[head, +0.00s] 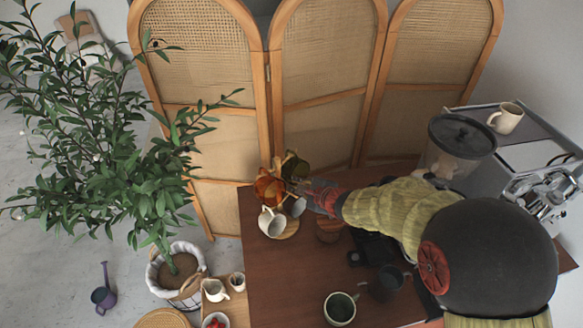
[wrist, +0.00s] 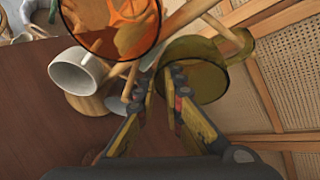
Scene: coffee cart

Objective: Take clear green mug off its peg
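The clear green mug (head: 296,167) hangs at the top of a wooden mug tree (head: 279,170). In the wrist view the mug (wrist: 205,84) is right of centre, with its opening partly towards me and a wooden peg near its upper side. My gripper (wrist: 160,78) is open, its two fingers apart at the mug's left rim. The right fingertip overlaps the mug's opening; I cannot tell whether it is inside or in front. In the head view my forearm and dark gripper reach left to the tree, and the fingertips are hard to make out.
A clear orange mug (wrist: 112,22) hangs close on the left. A white mug (wrist: 78,70) hangs lower, near the round wooden base. A rattan screen (head: 325,100) stands close behind the tree.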

